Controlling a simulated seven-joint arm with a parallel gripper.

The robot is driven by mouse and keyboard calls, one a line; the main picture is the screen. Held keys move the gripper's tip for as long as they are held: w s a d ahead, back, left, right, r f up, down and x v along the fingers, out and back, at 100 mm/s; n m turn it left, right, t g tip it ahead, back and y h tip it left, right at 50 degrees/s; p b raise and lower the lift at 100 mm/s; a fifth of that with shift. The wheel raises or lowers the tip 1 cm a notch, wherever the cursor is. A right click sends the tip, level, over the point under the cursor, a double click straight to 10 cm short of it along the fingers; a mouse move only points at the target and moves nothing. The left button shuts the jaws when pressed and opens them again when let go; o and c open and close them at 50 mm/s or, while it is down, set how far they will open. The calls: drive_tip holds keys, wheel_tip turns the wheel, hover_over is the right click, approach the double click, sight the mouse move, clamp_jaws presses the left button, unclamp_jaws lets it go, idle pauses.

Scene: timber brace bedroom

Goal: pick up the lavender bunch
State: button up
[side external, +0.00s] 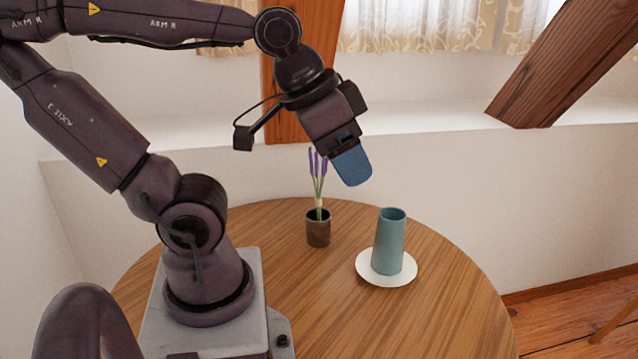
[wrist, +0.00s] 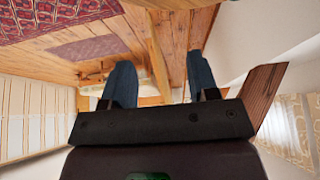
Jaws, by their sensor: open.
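The lavender bunch (side external: 319,180) stands upright in a small dark cup (side external: 318,232) on the round wooden table in the side external view. Its purple heads are at the top of thin green stems. My gripper (side external: 352,168) is above the table, just right of the purple heads, and tilts downward to the right. In the wrist view my gripper (wrist: 160,85) shows two blue fingers apart with nothing between them. The lavender does not show in the wrist view. Whether a finger touches the heads cannot be told.
A teal tapered vase (side external: 390,240) stands on a white plate (side external: 408,273) to the right of the cup. The wooden table (side external: 425,325) is bare at the front. A timber brace (side external: 560,65) slants at the upper right. The wrist view shows wooden floor and red rugs (wrist: 65,32).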

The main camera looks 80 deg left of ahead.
drive_tip(key=c, duration=0.4)
